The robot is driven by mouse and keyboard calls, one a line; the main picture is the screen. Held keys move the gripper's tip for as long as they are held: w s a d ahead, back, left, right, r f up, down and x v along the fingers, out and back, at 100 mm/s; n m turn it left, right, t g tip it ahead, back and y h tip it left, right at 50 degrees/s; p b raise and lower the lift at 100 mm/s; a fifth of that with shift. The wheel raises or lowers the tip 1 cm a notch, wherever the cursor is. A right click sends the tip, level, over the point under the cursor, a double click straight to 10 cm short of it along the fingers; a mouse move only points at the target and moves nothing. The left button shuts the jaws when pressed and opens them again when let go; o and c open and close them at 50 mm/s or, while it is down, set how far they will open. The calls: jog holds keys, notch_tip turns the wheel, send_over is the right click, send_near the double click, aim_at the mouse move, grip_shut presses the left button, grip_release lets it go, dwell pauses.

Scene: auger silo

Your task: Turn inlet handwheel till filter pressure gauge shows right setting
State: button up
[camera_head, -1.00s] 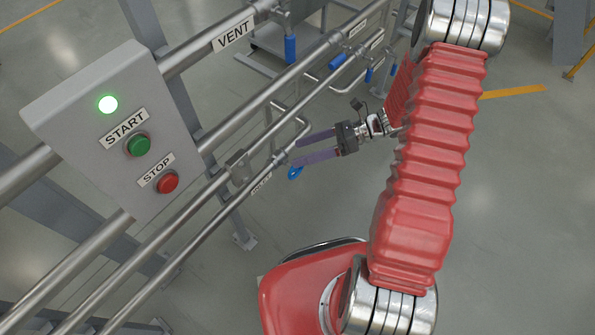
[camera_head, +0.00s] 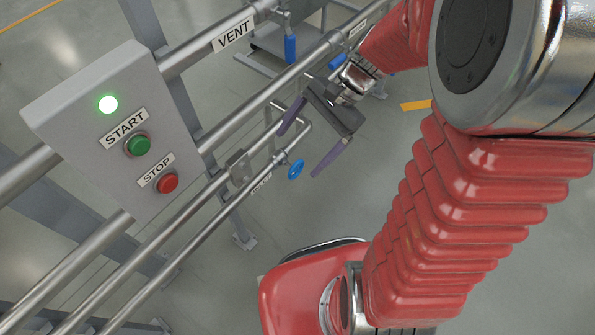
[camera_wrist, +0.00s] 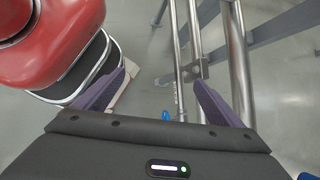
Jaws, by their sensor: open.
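A small blue handwheel (camera_head: 296,169) sits on the lower pipe, right of the control box, in the head view. In the wrist view a bit of blue, likely the same wheel (camera_wrist: 165,115), shows just above the gripper body's edge, between the fingers. My gripper (camera_head: 304,146) is open and empty, its purple fingers spread wide, above the wheel and apart from it as far as I can tell. It also shows in the wrist view (camera_wrist: 163,85). A label beside the wheel on the pipe is too small to read. I see no pressure gauge in either view.
A grey control box (camera_head: 75,150) has a lit green lamp, a green START button (camera_head: 138,145) and a red STOP button (camera_head: 168,183). Several steel pipes run diagonally; one is labelled VENT. Blue lever handles (camera_head: 290,48) hang behind. The floor to the right is clear.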

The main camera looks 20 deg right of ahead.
jog(key=s+d+r+n+t+h, duration=0.1)
jog(key=s+r+n+t+h, duration=0.2)
jog(key=r+n, duration=0.3)
jog(key=s+d+r+n+t+h, duration=0.1)
jog(key=s+r+n+t+h, duration=0.2)
jog(key=s+r+n, duration=0.2)
notch_tip(320, 180, up, 2)
jog(key=shift+d+r+n+t+h, duration=0.1)
jog(key=shift+d+n+t+h, duration=0.25)
jog(key=shift+n, duration=0.45)
jog(key=shift+c, duration=0.6)
